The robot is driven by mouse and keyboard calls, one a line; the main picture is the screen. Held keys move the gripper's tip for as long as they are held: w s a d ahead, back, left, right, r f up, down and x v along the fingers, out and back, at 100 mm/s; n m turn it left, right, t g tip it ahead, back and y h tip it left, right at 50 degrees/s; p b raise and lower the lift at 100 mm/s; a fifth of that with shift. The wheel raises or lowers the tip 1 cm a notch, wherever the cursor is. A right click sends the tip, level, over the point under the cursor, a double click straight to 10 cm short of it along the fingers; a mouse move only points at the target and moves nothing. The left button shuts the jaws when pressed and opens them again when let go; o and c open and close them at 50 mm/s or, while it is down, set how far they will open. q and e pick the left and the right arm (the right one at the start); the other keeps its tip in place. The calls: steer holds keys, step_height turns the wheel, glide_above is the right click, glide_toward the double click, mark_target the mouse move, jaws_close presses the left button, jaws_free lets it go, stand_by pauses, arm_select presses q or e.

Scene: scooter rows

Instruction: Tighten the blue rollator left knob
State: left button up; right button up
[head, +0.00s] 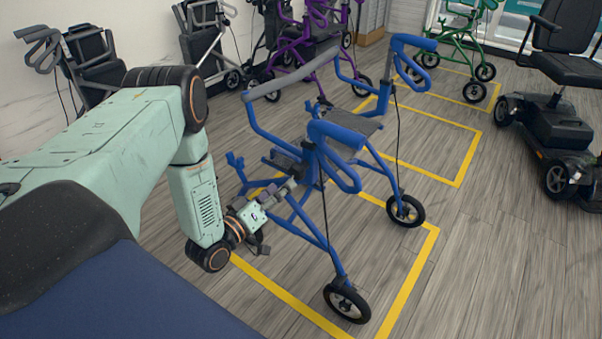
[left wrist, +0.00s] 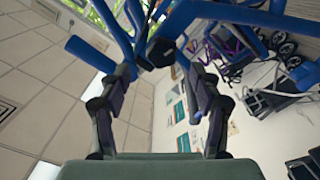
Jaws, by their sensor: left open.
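The blue rollator (head: 325,225) stands upright on the floor in the middle of the head view, with blue tubes, a dark seat and black wheels. My left gripper (head: 291,186) is at its near side frame, below the handle. In the left wrist view my left gripper (left wrist: 160,78) is open, its two dark fingers apart on either side. A dark knob (left wrist: 160,52) on the blue frame shows between and just beyond the fingertips. Whether the fingers touch it, I cannot tell. In the head view the knob is not clearly distinguishable. My right gripper is not in view.
Yellow floor lines (head: 408,285) mark bays around the rollator. A purple rollator (head: 300,50) and a green one (head: 466,35) stand behind. A black scooter (head: 560,130) stands at right. Folded grey chairs (head: 92,65) line the wall. The floor at front right is clear.

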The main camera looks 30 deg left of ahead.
mark_target(294, 175)
arm_select(q)
steer(key=w+b, duration=0.1)
steer(key=w, duration=0.2)
steer(key=w+b, duration=0.1)
steer(key=w, duration=0.2)
steer(key=shift+w+d+f, duration=0.15)
steer(key=shift+w+d, duration=0.05)
steer(key=shift+w, duration=0.6)
steer(key=c, duration=1.2)
steer(key=shift+o, duration=0.2)
